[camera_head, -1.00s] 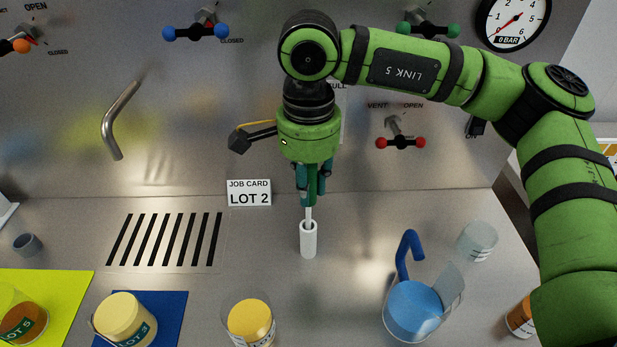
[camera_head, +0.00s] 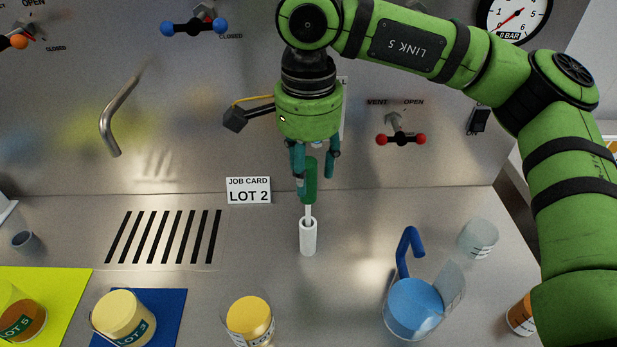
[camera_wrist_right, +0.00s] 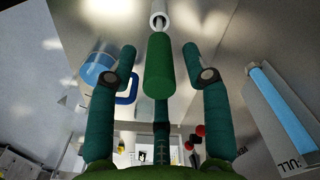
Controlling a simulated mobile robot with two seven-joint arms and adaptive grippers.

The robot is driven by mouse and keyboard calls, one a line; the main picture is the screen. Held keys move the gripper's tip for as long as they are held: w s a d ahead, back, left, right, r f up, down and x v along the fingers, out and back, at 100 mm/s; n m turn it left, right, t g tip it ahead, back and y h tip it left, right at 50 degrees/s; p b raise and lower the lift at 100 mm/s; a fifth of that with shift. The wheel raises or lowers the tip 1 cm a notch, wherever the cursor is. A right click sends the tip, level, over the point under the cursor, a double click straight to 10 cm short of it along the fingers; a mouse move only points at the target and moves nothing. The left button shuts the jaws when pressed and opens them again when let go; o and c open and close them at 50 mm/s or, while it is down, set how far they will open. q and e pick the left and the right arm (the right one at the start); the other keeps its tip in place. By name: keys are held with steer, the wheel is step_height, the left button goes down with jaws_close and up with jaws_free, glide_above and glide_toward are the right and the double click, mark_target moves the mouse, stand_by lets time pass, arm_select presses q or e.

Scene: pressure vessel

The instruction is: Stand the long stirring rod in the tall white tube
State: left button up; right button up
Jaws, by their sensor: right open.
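The stirring rod, with a green handle (camera_head: 310,180) and a pale shaft, stands nearly upright with its lower end inside the tall white tube (camera_head: 308,240). The tube stands upright on the steel worktop. My right gripper (camera_head: 316,178) is open, its fingers apart on either side of the upper handle. In the right wrist view the green handle (camera_wrist_right: 159,66) lies between the spread fingers, with clear gaps on both sides, and the white tube (camera_wrist_right: 158,18) shows beyond it. How deep the shaft sits is hidden by the tube. My left gripper is not in view.
A job card (camera_head: 249,190) stands behind left of the tube, near a slotted drain (camera_head: 165,238). A beaker of blue liquid (camera_head: 414,306) with a blue hook-shaped handle stands front right. A yellow-filled jar (camera_head: 250,322) is in front. The wall with valves rises behind.

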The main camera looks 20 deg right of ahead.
step_height(320, 180, up, 9)
steer(key=shift+r+b, duration=0.2)
steer(key=shift+b, duration=0.15)
steer(key=shift+s+f, duration=0.1)
